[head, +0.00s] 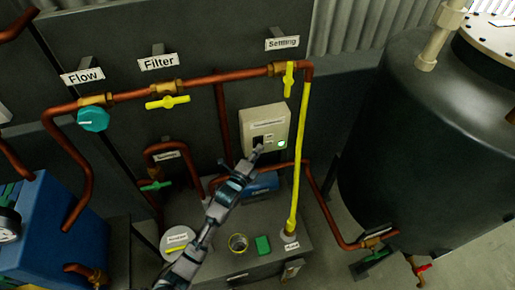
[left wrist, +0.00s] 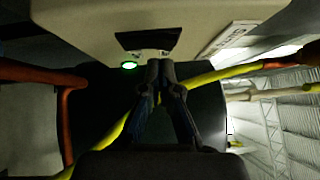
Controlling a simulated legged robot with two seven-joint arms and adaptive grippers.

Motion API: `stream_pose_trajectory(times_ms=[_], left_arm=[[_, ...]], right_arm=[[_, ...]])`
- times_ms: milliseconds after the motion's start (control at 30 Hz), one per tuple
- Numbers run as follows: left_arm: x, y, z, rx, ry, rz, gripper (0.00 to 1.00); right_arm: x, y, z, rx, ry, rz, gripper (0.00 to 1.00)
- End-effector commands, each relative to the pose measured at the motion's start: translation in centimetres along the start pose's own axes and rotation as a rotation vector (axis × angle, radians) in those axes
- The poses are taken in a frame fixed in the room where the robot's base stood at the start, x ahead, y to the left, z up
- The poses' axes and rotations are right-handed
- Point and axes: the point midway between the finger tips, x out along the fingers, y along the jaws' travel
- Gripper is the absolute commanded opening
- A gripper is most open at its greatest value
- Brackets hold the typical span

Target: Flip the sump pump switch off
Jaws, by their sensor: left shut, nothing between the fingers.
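The switch box (head: 264,128) is a beige box on the dark wall panel, with a label strip, a dark switch (head: 258,141) and a lit green lamp (head: 282,143). My left gripper (head: 257,150) is shut and empty, its tips at the lower part of the box face by the switch. In the left wrist view the shut fingertips (left wrist: 160,66) are just beside the dark switch area (left wrist: 149,40) and the green lamp (left wrist: 129,65). I cannot tell whether the tips touch the switch. My right gripper is not in view.
Copper pipes (head: 220,110) and a yellow pipe (head: 300,150) run around the box. A yellow valve handle (head: 167,102) and a teal knob (head: 93,119) are at upper left. A large dark tank (head: 425,130) stands right. A grey tank top (head: 275,218) lies below.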

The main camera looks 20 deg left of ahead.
Motion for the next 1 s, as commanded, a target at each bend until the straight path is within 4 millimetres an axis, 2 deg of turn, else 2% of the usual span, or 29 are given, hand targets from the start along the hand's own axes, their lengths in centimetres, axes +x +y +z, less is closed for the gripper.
stream_pose_trajectory(times_ms=[200, 600, 733, 1000], left_arm=[[0.8, 0.0, 0.9, 0.0, 0.0, 0.0, 0.0], [0.9, -0.2, 1.0, -0.005, 0.0, 0.003, 0.0], [1.2, -0.6, 1.2, -0.022, 0.0, 0.02, 0.0], [1.1, -0.1, 1.1, -0.022, 0.001, 0.021, 0.0]], right_arm=[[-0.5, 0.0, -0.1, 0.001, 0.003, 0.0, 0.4], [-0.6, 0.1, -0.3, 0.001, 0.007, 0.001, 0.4], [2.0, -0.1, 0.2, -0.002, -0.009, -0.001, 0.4], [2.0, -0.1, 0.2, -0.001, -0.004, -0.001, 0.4]])
